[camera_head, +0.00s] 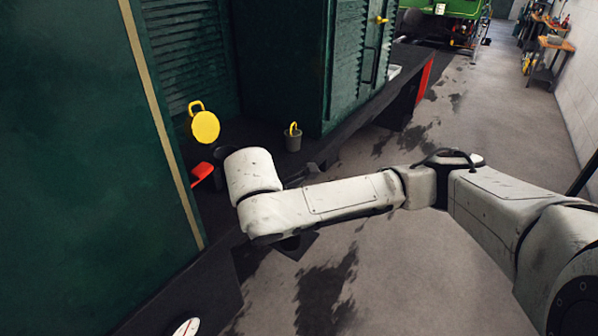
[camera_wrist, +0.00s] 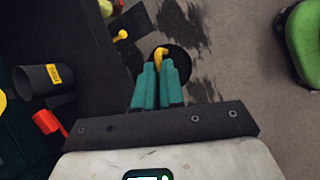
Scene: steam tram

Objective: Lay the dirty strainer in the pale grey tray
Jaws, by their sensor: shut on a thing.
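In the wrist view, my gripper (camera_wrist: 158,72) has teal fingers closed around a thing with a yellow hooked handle. A dark round part (camera_wrist: 178,62) shows beyond and beside the fingertips; I take this to be the strainer, held over the edge between the dark ledge and the floor. Any dirt on it is too small to tell. In the head view my white arm hides most of the gripper and the strainer. A pale tray (camera_head: 393,72) lies further along the dark ledge, partly hidden by the green cabinet.
A dark cylinder with a yellow label (camera_wrist: 45,78) is left of my gripper. Green louvred cabinets (camera_head: 350,60) back the ledge. The floor is open at right.

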